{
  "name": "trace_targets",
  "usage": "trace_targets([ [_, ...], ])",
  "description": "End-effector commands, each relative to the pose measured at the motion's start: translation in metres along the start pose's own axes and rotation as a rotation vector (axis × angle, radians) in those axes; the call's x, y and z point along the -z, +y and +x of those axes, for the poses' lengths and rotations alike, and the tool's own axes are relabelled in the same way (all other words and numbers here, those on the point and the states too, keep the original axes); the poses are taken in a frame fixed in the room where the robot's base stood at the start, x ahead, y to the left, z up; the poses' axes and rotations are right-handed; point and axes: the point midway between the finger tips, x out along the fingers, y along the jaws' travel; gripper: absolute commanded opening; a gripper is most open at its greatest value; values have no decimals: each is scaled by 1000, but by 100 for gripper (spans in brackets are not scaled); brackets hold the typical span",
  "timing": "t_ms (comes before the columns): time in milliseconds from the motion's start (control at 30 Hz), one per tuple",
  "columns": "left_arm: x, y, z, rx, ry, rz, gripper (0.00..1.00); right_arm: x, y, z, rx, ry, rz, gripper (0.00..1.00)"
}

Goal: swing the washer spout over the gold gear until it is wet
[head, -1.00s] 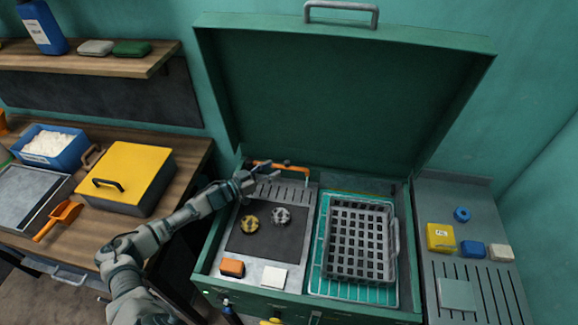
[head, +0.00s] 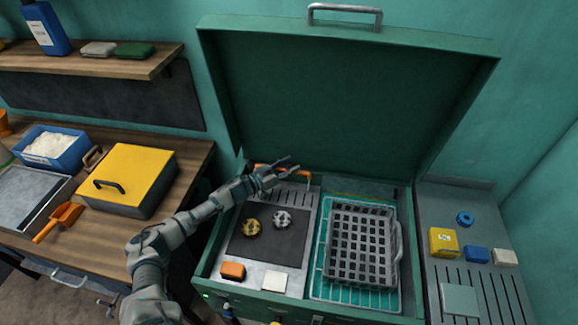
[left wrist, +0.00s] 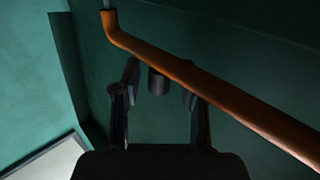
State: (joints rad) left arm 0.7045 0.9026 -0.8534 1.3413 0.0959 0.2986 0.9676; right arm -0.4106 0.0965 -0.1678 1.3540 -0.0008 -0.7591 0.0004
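The orange washer spout (head: 262,167) is a bent pipe at the back left of the green washer; it also crosses the left wrist view (left wrist: 200,82). A dark nozzle (left wrist: 158,82) hangs under it. My left gripper (head: 293,166) is at the spout and hides part of it. In the left wrist view its fingers (left wrist: 160,100) are apart, one on each side of the nozzle, with gaps showing. The gold gear (head: 251,227) lies on the dark mat, left of a silver gear (head: 282,219). Wetness of the gold gear cannot be told. My right gripper is out of view.
The washer's lid (head: 340,100) stands open behind. A grey basket (head: 398,245) sits right of the mat. An orange block (head: 233,270) and a white block (head: 274,281) lie in front. A yellow-lidded box (head: 135,172) stands on the left bench.

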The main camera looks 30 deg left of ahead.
Motion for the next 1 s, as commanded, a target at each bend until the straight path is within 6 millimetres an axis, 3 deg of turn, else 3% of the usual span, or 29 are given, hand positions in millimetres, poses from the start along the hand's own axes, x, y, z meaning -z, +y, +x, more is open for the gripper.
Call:
trace_targets([
  [33, 0, 0, 0, 0, 0, 0, 24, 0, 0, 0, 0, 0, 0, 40],
  [133, 0, 0, 0, 1, -1, 0, 0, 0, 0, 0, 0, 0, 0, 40],
  [633, 2, 3, -7, -49, -2, 2, 0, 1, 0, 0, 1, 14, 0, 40],
  [800, 2, 11, -18, -148, -2, 3, 0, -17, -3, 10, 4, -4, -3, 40],
  [1000, 1, 23, -37, -313, -1, 3, 0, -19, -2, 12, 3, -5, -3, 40],
])
